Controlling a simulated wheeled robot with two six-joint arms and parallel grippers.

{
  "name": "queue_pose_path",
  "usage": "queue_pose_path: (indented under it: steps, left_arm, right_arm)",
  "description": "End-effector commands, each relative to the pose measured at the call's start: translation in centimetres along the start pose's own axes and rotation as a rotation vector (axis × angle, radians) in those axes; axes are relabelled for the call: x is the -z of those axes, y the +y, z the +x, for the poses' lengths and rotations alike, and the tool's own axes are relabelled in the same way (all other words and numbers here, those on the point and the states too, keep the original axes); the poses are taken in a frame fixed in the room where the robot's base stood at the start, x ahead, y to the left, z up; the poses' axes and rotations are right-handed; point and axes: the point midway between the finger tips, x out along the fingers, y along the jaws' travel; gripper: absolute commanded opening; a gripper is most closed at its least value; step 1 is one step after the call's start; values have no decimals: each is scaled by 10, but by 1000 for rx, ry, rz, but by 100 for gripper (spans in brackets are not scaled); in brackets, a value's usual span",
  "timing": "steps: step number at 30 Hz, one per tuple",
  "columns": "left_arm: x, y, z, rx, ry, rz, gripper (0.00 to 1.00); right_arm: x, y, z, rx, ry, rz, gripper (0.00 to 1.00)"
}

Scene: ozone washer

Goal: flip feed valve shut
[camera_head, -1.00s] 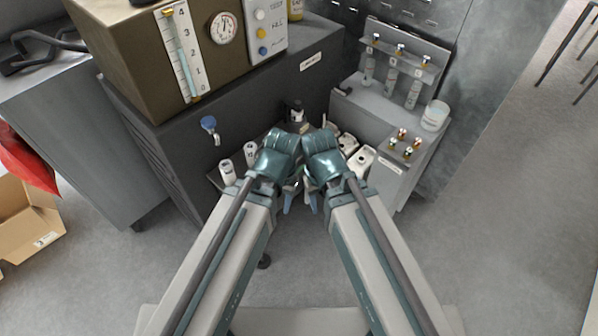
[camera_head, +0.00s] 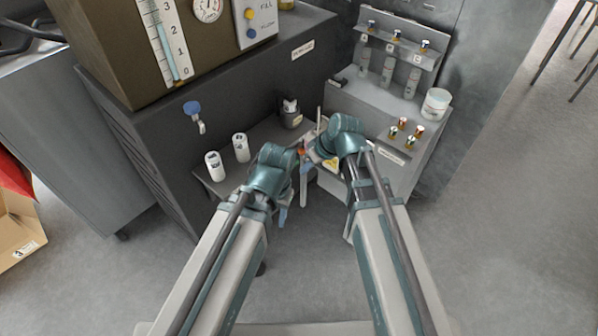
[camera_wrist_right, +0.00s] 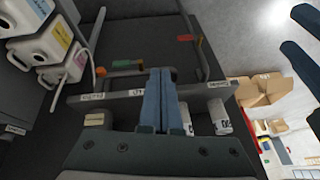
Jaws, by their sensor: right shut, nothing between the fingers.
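In the right wrist view, my right gripper (camera_wrist_right: 160,72) is shut and empty. Its blue fingers reach across a grey labelled rail (camera_wrist_right: 210,90). Just beyond the fingertips, to their left, is a valve handle in orange and green (camera_wrist_right: 126,67). Another orange handle (camera_wrist_right: 186,37) is farther off. I cannot tell which handle is the feed valve. In the head view, the right fingers are largely hidden by my wrist, near a small orange part (camera_head: 301,150). My left gripper's fingers (camera_wrist_right: 288,30) stand apart at the right edge of the wrist view, with nothing between them.
White labelled jugs (camera_wrist_right: 28,48) stand left in the wrist view. A blue-handled tap (camera_head: 193,108) sticks out of the dark cabinet. White bottles (camera_head: 215,165) stand below it. A grey shelf unit (camera_head: 375,105) with vials and a white jar (camera_head: 436,103) is at right.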

Motion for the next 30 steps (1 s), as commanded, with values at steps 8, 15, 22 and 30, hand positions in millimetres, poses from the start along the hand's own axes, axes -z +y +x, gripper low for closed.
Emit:
queue_pose_path:
  steps: [8,15,22,30]
  left_arm:
    - [3,5,57,0,0,0,50]
    - [4,6,66,0,0,0,50]
    - [4,6,66,0,0,0,50]
    - [4,7,69,0,0,0,50]
  right_arm:
    - [35,72,35,-21,265,-129,0]
    - [46,94,34,-48,346,-170,0]
    - [46,94,32,-50,350,-173,0]
    - [47,94,37,-49,348,-173,0]
